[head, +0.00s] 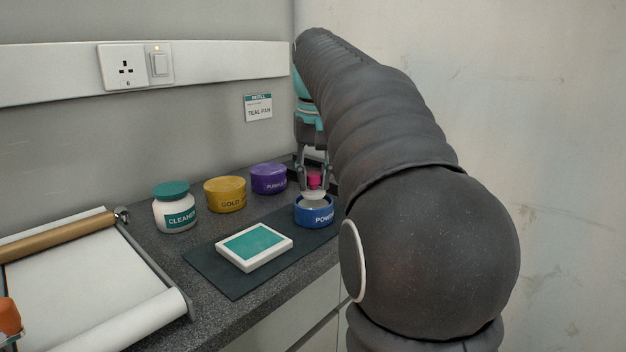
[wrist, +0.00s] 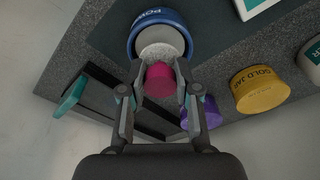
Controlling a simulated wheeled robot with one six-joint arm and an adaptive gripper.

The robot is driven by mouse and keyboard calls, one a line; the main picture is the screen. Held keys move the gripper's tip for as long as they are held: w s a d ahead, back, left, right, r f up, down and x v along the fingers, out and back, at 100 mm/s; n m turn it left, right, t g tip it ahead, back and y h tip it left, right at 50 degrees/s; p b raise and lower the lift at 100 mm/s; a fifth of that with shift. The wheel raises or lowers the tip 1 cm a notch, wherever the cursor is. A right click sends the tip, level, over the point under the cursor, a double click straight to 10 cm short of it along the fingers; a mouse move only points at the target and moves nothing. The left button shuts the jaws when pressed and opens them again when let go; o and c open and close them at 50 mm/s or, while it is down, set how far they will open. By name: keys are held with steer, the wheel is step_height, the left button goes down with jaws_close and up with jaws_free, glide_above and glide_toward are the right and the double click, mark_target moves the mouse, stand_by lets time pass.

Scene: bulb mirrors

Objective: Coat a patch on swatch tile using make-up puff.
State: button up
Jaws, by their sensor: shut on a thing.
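The make-up puff has a pink handle (head: 314,180) and a pale round pad (head: 314,195). My gripper (head: 314,183) is shut on the pink handle, which also shows between the fingers in the wrist view (wrist: 160,80). The pad hangs face down at the mouth of the blue powder pot (head: 314,217); whether it touches the powder inside is hidden. The pot's blue rim also shows in the wrist view (wrist: 157,16). The swatch tile (head: 254,248) is a white block with a teal top face, lying on the dark mat left of the pot.
A cleaner jar (head: 174,209), a gold pot (head: 225,195) and a purple pot (head: 269,179) stand behind the dark mat (head: 225,278). A dark tray (wrist: 97,95) with a teal item (wrist: 70,97) is near the gripper. A paper roll (head: 140,325) is at left.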

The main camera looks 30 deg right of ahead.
mark_target(313, 174)
steer(key=shift+r, duration=2.55)
